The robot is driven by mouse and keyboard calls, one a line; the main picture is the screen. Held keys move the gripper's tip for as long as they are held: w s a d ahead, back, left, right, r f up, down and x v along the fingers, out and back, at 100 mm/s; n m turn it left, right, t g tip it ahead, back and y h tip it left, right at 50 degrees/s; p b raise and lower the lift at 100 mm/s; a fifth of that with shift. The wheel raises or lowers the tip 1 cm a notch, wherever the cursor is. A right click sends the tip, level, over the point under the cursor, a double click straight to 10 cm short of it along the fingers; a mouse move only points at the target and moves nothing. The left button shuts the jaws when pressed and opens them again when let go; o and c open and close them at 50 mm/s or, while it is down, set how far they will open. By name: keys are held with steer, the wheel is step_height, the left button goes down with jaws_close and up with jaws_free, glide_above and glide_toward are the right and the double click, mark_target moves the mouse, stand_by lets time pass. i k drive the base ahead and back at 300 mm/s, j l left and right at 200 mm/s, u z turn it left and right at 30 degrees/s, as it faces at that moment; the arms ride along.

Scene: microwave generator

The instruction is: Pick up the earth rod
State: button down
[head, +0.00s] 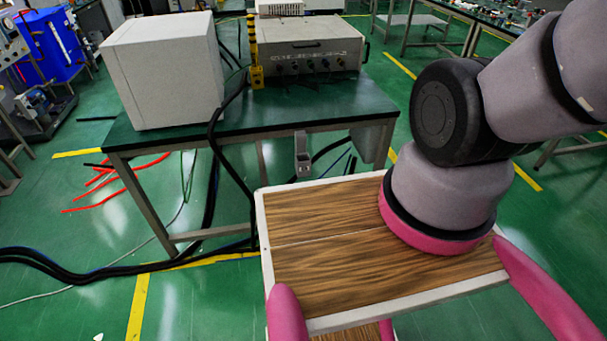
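A yellow upright rod with dark bands (253,45), which looks like the earth rod, stands on the green-topped table by the left front corner of the grey generator box. Its lower end is a wider yellow block, and a black cable runs down near it. I cannot tell how it is fixed there. My gripper is not in view. Only the lower links of my arm show at the right, and nothing of mine touches the rod.
The green-topped table (180,135) carries a large white box (165,70) and the grey generator box (308,45). A grey bracket (302,155) hangs at its front edge. Black cables (110,262) and red leads (115,180) lie on the floor.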

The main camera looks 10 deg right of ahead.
mark_target(249, 18)
steer(key=i+j+u, duration=0.25)
steer(key=i, duration=0.35)
steer(key=i+j+u, duration=0.15)
steer(key=i+u, duration=0.15)
steer(key=i, duration=0.3)
